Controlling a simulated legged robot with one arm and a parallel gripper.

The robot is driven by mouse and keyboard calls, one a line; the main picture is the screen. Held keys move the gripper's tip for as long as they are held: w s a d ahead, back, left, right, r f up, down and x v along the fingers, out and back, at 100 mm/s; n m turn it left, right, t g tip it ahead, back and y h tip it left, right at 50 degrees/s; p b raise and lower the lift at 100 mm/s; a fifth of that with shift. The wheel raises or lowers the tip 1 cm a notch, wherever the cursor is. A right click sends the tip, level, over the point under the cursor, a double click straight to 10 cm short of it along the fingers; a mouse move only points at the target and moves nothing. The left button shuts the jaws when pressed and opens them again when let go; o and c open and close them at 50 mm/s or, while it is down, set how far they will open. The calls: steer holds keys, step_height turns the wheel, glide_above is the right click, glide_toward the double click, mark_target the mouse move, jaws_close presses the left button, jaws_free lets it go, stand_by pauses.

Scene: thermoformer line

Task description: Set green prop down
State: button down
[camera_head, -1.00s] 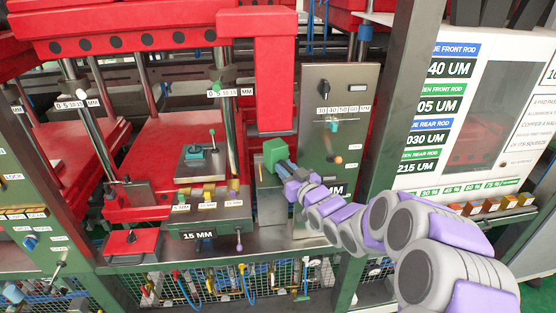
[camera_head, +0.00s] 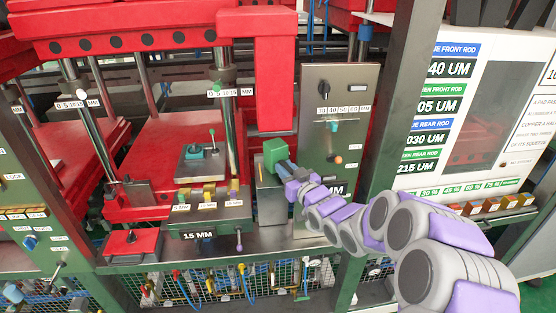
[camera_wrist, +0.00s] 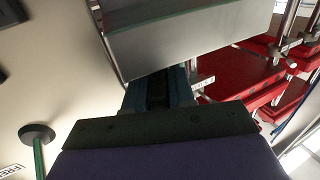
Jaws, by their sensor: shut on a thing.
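The green prop (camera_head: 275,152) is a block held at the tip of my gripper (camera_head: 287,168), in front of the grey panel of the machine. My gripper is shut on it. A grey box-like block (camera_head: 270,200) stands on the steel ledge just below the prop in the head view. I cannot tell whether the prop touches it.
A red press column (camera_head: 276,85) hangs just above the prop. The control panel (camera_head: 335,130) with a black knob is close on the right.

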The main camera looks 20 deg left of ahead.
steer(key=shift+s+f, duration=0.1)
steer(key=shift+s, duration=0.15)
steer(key=shift+s+d+b, duration=0.2)
steer(key=shift+s+b, duration=0.1)
steer(key=shift+s, duration=0.05)
steer(key=shift+s+d+b, duration=0.25)
steer(key=shift+s+d, duration=0.1)
steer(key=shift+s, duration=0.35)
steer(key=shift+s+d+b, duration=0.25)
steer(key=shift+s+d, duration=0.05)
steer(key=shift+s, duration=0.45)
steer(key=shift+s+d+b, duration=0.25)
steer(key=shift+s+d, duration=0.1)
steer(key=shift+s, duration=0.35)
steer(key=c, duration=0.9)
jaws_free()
steer(key=shift+o, duration=0.2)
